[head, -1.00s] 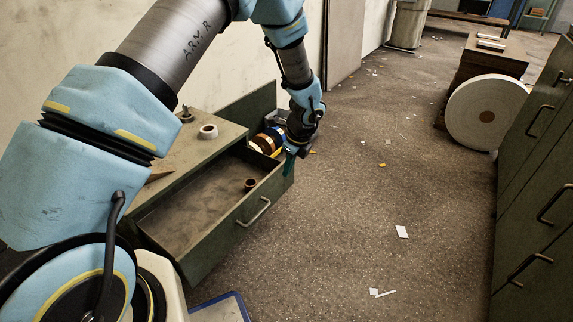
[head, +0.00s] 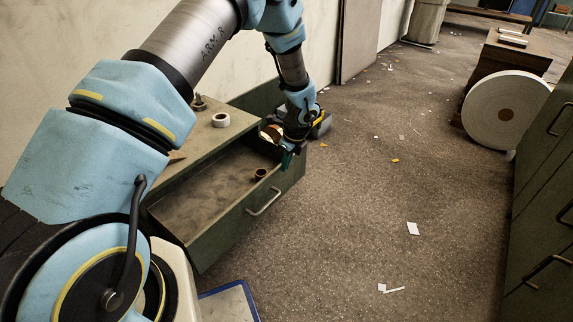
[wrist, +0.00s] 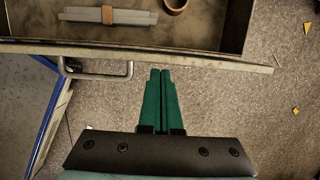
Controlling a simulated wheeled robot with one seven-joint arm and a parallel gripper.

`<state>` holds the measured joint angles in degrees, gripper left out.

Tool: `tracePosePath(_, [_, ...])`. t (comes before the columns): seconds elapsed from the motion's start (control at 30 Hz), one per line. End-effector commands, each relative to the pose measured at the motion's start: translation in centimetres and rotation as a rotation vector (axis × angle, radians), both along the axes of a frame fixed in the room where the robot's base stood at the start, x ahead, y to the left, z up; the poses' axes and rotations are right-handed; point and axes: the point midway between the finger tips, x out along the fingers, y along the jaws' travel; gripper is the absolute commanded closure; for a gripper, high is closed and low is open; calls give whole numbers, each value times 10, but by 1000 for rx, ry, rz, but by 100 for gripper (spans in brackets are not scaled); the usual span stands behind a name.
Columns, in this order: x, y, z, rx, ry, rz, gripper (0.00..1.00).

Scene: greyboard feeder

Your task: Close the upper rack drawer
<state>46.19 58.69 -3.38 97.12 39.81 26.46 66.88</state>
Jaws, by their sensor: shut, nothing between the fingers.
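The open rack drawer (head: 235,228) is dark green and pulled well out of the low rack at the left. Its metal handle (head: 264,202) is on the front face. In the wrist view the drawer's front rim (wrist: 200,58) runs across the top, with the handle (wrist: 75,70) to the left of my fingers. My gripper (head: 287,161) is over the far right part of the drawer in the head view. In the wrist view my gripper (wrist: 160,75) has its green fingers shut and empty, just outside the front rim; contact cannot be told.
A brown ring (wrist: 175,5) and a banded grey bundle (wrist: 108,15) lie in the drawer. A white roll (head: 221,119) sits on the rack top. A blue-edged panel (head: 228,300) is nearby. Cabinets (head: 545,215) and a large white roll (head: 505,112) stand right, with open floor between.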

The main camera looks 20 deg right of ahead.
Motion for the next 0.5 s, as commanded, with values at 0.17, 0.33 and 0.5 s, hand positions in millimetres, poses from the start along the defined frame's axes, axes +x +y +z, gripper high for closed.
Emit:
tracePosePath(0.17, [8,5,1,1,1,2,100])
tracePosePath(0.33, [32,19,3,1,-1,5,100])
tracePosePath(0.5, [66,38,3,1,0,8,100])
